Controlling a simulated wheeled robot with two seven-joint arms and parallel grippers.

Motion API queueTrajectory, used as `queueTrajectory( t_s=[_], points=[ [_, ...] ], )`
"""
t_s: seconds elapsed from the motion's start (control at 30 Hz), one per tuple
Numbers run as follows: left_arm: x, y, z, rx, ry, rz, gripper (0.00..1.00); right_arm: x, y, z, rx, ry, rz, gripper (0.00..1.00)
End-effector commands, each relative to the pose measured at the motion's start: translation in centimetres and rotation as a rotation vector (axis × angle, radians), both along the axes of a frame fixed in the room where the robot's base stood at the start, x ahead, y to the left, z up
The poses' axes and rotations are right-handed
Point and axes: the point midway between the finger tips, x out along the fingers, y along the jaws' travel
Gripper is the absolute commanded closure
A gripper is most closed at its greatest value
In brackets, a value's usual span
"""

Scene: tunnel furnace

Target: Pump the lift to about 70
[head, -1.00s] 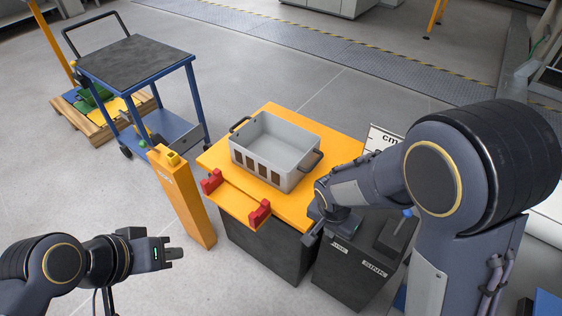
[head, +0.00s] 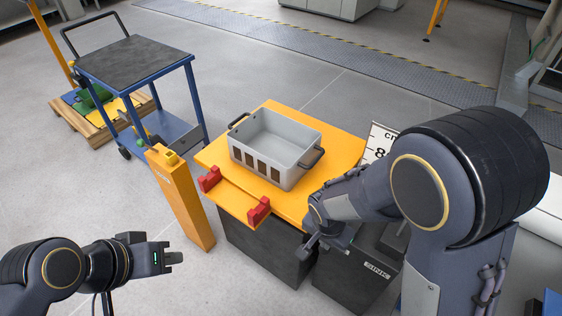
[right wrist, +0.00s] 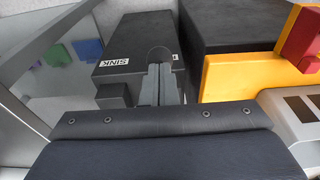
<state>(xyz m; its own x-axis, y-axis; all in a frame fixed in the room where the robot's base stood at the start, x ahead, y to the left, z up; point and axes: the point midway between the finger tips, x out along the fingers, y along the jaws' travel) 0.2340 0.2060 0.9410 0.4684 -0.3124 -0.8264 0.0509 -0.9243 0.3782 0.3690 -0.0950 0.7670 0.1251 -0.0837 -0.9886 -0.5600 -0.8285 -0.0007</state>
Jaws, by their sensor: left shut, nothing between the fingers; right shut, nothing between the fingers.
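The lift is a yellow platform (head: 222,185) on a dark base (head: 262,248), with a grey crate (head: 280,176) on top. A scale board (head: 380,138) marked "cm" stands behind it, partly hidden by my right arm; only an "8" is readable. A dark box labelled SINK (head: 362,285) is right of the base and also shows in the right wrist view (right wrist: 130,32). My right gripper (head: 307,249) is shut beside the lift's front right corner. In the right wrist view its fingers (right wrist: 159,72) are at a dark round knob (right wrist: 158,53); contact is unclear. My left gripper (head: 174,259) is shut in free space.
Two red brackets (head: 259,210) stick up at the platform's front edge. A yellow post (head: 182,197) stands left of the lift. A blue trolley (head: 135,62) is behind at the left, by a wooden pallet (head: 85,122). Floor between the left gripper and the post is clear.

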Motion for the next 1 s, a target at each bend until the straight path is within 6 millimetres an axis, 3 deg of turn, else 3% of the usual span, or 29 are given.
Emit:
queueTrajectory(
  t_s=[0.17,0.57,1.0],
  points=[
    [0.0,0.0,-1.0,0.0,0.0,0.0,1.0,-0.5,0.3,-1.2,-0.002,0.0,0.002,1.0],
    [0.0,0.0,-1.0,0.0,0.0,0.0,1.0,-0.6,0.3,-1.3,-0.001,0.001,0.0,1.0],
    [0.0,0.0,-3.2,0.0,0.0,0.0,1.0,-1.1,0.8,-4.1,-0.001,-0.001,0.0,1.0]
  ],
)
